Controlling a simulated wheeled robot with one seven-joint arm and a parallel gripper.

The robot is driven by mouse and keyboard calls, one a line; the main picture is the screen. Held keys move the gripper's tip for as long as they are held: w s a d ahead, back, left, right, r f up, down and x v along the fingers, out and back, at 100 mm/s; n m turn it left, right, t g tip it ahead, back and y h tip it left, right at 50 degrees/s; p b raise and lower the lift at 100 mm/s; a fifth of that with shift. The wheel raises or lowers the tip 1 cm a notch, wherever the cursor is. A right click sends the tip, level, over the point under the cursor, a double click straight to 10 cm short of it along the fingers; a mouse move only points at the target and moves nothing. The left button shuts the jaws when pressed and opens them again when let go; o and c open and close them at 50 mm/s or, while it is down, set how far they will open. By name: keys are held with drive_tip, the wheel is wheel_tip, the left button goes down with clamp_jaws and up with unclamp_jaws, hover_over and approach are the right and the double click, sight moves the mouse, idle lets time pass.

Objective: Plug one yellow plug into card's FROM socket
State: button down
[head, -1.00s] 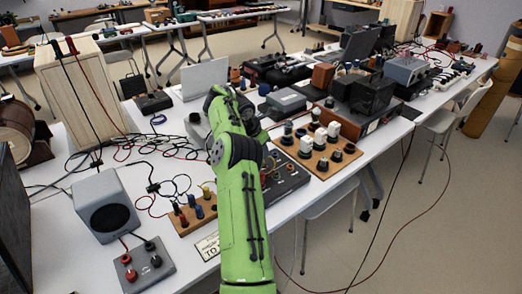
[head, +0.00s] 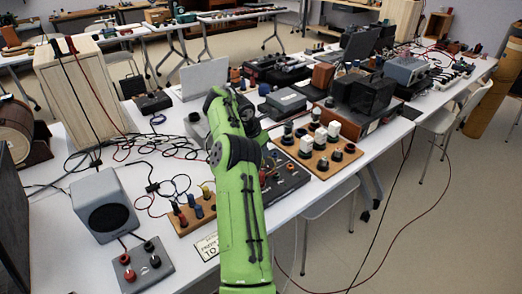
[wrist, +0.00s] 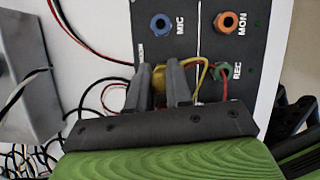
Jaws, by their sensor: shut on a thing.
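In the wrist view my gripper (wrist: 160,76) is over a dark panel (wrist: 205,45) with sockets labelled MIC, MON and REC. Its two fingers are shut on a yellow plug (wrist: 159,80), mostly hidden between them. A yellow lead curves from beside the fingers toward the green-ringed REC socket (wrist: 222,70). I cannot tell whether the held plug touches the panel. In the head view my green arm hides the gripper. A white card (head: 207,247) with FROM and TO lettering lies on the table left of my arm. No socket on the card can be made out.
A grey speaker (head: 90,222) and a grey two-terminal box (head: 152,274) are at left. Tangled black cables lie behind. A wooden board (head: 303,157) with white knobs is right of my arm.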

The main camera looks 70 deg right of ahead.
drive_tip(key=shift+f+b, duration=0.6)
drive_tip(key=shift+f, duration=0.05)
drive_tip(key=c, duration=1)
unclamp_jaws()
drive_tip(key=shift+o, duration=0.2)
wheel_tip(320, 180, up, 8)
drive_tip(key=p, duration=0.7)
drive_tip(key=shift+f, duration=0.1)
drive_tip(key=shift+f, duration=0.1)
